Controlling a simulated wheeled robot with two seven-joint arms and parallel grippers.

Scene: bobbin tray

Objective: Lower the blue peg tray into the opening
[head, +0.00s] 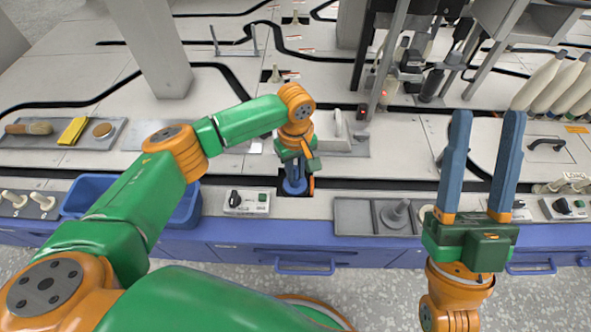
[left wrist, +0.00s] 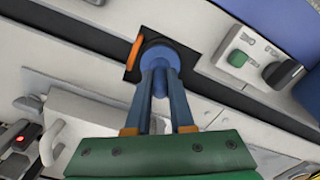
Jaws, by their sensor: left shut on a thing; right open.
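The blue peg tray (head: 294,188) is at the dark square opening (head: 309,193) in the worktop, near the front edge. My left gripper (head: 293,178) points down over the opening and is shut on the tray's peg. In the left wrist view the round blue tray (left wrist: 158,53) sits between the fingertips, with the dark opening (left wrist: 133,72) showing beside it. The fingers hide part of the tray, and I cannot tell how deep it sits. My right gripper (head: 487,114) is open and empty, fingers pointing up, at the right.
A switch box (head: 246,202) stands just left of the opening, and a blue bin (head: 188,212) further left. A grey tray (head: 352,216) with a peg lies to the right. A grey fixture (head: 345,140) stands behind. The blue front edge is close.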

